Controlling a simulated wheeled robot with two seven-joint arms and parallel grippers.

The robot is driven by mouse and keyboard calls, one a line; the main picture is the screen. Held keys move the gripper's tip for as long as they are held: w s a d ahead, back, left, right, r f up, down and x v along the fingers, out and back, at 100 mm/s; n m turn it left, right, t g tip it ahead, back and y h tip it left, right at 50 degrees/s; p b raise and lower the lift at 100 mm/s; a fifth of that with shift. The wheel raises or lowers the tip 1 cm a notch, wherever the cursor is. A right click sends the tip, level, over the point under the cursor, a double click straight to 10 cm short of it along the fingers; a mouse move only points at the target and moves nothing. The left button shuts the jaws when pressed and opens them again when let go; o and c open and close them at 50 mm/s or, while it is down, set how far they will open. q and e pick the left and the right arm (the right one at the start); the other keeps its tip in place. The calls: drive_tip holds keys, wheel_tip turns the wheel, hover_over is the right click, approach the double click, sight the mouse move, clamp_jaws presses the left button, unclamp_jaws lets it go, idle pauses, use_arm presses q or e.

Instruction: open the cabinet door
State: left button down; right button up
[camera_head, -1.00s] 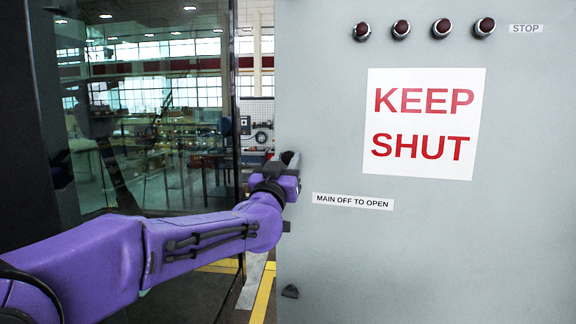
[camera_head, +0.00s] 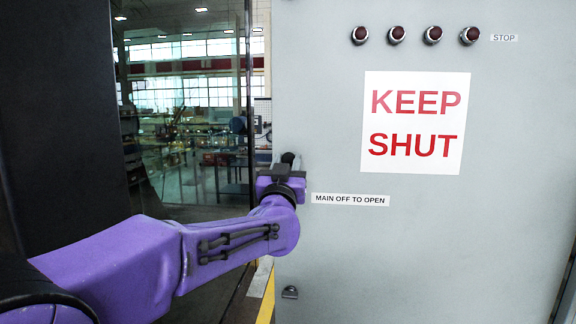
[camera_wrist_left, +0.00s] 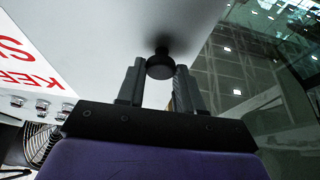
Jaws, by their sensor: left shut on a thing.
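The grey cabinet door (camera_head: 330,250) fills the right of the head view, with a white KEEP SHUT sign (camera_head: 415,122) and a MAIN OFF TO OPEN label (camera_head: 350,199). My left gripper (camera_head: 286,170) is at the door's left edge, beside that label. In the left wrist view a round black knob (camera_wrist_left: 160,66) stands out from the pale door face (camera_wrist_left: 120,45). The two fingers of my left gripper (camera_wrist_left: 158,88) are on either side of the knob, shut on it. My right gripper is not in view.
A row of several dark red buttons (camera_head: 433,35) runs along the door's top, beside a STOP label (camera_head: 504,38). A glass panel (camera_head: 190,120) and a dark panel (camera_head: 60,120) stand at the left. A yellow floor line (camera_head: 266,300) shows below my arm.

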use_arm(q)
drive_tip(key=c, duration=0.8)
unclamp_jaws()
drive_tip(key=shift+r, duration=0.1)
drive_tip(key=shift+s, duration=0.1)
drive_tip(key=b+v, duration=0.4)
drive_tip(key=v, duration=0.6)
drive_tip(key=shift+s+a+b, duration=0.1)
drive_tip(key=shift+s+b, duration=0.15)
drive_tip(key=shift+b, duration=0.05)
drive_tip(key=shift+f, duration=0.2)
